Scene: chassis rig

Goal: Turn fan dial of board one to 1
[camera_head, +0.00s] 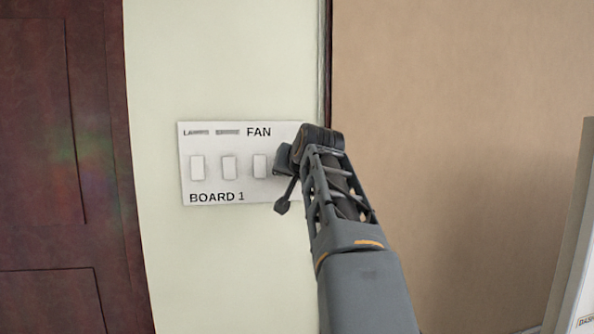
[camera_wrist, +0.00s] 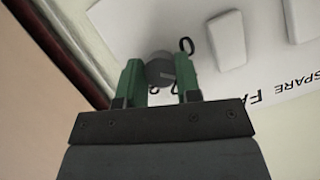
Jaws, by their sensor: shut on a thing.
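Board one (camera_head: 228,184) is a white panel on the pale wall, marked "FAN" and "BOARD 1", with several white rocker switches. Its right end, where the dial sits, is hidden behind my gripper in the head view. In the wrist view the board (camera_wrist: 283,72) appears upside down. The fan dial (camera_wrist: 160,70) is a round grey knob with a slot line. My gripper (camera_wrist: 160,84) has its two green fingers on either side of the dial, shut on it. In the head view my gripper (camera_head: 285,170) is at the board's right end. Dial numbers are mostly covered; one "0" shows beside the knob.
White switches (camera_wrist: 227,40) lie close beside the dial. A dark red wooden door (camera_head: 60,170) stands left of the board. A dark vertical trim (camera_head: 325,60) and a tan wall (camera_head: 460,120) lie to the right. A pale panel edge (camera_head: 575,240) is at the far right.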

